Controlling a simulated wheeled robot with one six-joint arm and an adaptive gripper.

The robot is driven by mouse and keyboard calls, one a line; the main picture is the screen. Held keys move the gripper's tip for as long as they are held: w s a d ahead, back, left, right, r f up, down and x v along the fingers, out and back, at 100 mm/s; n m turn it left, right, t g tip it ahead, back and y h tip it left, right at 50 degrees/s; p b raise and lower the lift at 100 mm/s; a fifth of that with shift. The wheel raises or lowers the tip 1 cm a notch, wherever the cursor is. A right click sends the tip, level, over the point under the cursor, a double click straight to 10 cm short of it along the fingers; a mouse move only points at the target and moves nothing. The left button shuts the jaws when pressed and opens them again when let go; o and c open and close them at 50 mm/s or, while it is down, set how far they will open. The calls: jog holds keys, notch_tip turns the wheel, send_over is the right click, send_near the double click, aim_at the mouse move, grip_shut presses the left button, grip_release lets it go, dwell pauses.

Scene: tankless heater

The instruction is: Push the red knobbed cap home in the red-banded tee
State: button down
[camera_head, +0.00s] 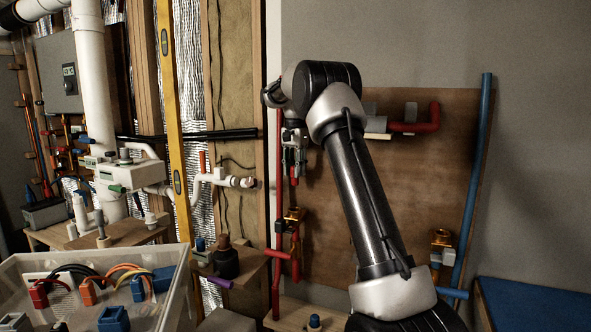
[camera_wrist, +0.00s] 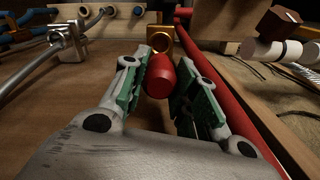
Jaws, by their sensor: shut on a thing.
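My gripper (camera_head: 292,160) hangs pointing down beside the red vertical pipe in the head view. In the wrist view my gripper (camera_wrist: 163,88) has its green-padded fingers closed around a red cylinder, the red cap (camera_wrist: 157,76). Its knob is hidden between the fingers. In the head view a brass tee (camera_head: 294,214) sits on the red pipe below my gripper. I cannot make out a red band on it clearly.
The red pipe (camera_wrist: 215,85) runs close along the right finger. A grey clamp and pipe (camera_wrist: 68,40) are at the left. The brown backboard (camera_head: 400,190) carries another brass fitting (camera_head: 441,238) and a blue pipe (camera_head: 473,170). A bin of coloured connectors (camera_head: 175,262) stands at the lower left.

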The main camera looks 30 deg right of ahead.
aim_at(294, 185)
jog(key=shift+a+f, duration=0.1)
jog(key=shift+f, duration=2.4)
jog(key=shift+f, duration=1.7)
jog(key=shift+f, duration=1.45)
dwell(0.3)
jog(key=c, duration=1)
grip_release()
jog(key=shift+c, duration=0.2)
